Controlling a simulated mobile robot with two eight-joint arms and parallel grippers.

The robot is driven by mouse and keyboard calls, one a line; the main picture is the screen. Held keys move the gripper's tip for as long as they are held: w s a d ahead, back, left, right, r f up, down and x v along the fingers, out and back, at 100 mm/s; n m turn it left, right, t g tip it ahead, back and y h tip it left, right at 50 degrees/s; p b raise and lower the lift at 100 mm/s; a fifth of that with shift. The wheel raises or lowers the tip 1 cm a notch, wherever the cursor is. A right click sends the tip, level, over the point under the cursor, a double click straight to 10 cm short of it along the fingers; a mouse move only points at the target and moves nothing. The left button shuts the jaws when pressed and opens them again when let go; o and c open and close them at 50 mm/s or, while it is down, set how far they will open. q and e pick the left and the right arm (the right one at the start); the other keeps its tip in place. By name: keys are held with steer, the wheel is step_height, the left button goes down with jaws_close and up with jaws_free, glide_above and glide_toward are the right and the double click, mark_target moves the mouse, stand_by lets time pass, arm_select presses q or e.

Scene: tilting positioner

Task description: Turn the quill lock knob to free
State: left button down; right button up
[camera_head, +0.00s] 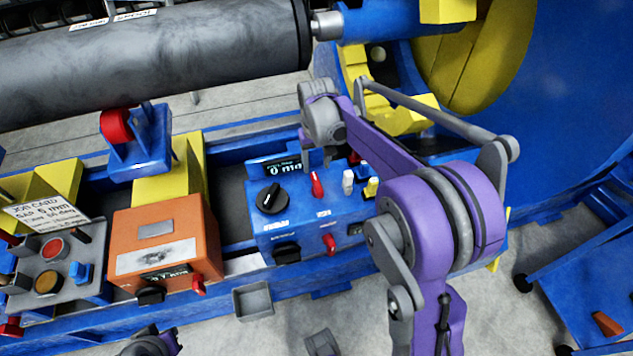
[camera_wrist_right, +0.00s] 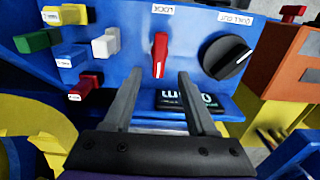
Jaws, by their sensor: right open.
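The quill lock knob is a red lever-shaped knob (camera_head: 317,184) on the top of a blue control box (camera_head: 300,225). In the right wrist view this red knob (camera_wrist_right: 159,54) stands upright below a label reading LOCK. My right gripper (camera_head: 318,155) hangs at the box's far edge in the head view, its fingertips partly hidden. In the right wrist view my right gripper (camera_wrist_right: 158,78) is open, with one finger on each side below the red knob. Nothing is between the fingers.
A black dial (camera_head: 271,197) sits beside the red knob, and a white knob (camera_head: 348,181) and yellow knob (camera_head: 371,187) on its other side. A dark display (camera_wrist_right: 186,103) lies near the fingers. An orange box (camera_head: 165,243) stands to the left, a grey roller (camera_head: 160,55) behind.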

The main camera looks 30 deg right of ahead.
mark_target(317, 182)
step_height(317, 182, down, 9)
steer(key=shift+r+b, duration=0.15)
steer(key=shift+b, duration=0.2)
jaws_close()
